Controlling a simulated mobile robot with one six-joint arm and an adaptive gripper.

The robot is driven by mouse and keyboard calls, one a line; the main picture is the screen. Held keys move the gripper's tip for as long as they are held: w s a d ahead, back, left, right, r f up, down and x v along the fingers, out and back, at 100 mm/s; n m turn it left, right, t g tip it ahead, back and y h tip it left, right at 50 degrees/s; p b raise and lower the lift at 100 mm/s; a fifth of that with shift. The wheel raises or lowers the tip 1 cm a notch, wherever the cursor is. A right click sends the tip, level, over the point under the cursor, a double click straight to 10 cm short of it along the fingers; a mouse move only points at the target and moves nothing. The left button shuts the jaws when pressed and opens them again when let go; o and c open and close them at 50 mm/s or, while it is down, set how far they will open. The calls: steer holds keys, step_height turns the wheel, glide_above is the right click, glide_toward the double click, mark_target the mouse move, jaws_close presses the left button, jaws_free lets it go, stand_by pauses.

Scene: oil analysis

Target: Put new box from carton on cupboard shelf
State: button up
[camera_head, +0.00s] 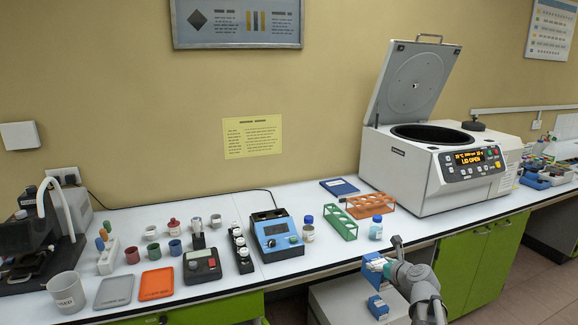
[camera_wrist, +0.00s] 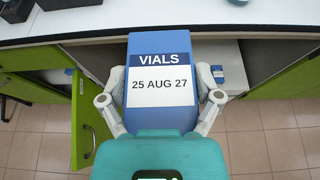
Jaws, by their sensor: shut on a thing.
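My gripper (camera_head: 378,263) is shut on a blue box (camera_wrist: 160,55) with a white label reading "VIALS 25 AUG 27". One finger is on each side of the box in the wrist view. The held box also shows in the head view (camera_head: 372,264), in front of the counter edge and partly covered by my gripper. Another, smaller-looking blue and white box (camera_head: 378,307) stands below on a white shelf (camera_head: 335,300) under the counter. This box also shows in the wrist view (camera_wrist: 217,74), right of the held box. No carton can be made out.
An open green cupboard door (camera_wrist: 88,125) hangs at the left in the wrist view. The white counter (camera_wrist: 250,18) overhangs the shelf. A centrifuge (camera_head: 440,150) with raised lid, tube racks (camera_head: 340,222) and a blue-capped bottle (camera_head: 376,230) stand on the counter above.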

mark_target(379, 262)
steer(key=shift+r+p, duration=1.65)
steer(key=shift+r, duration=0.55)
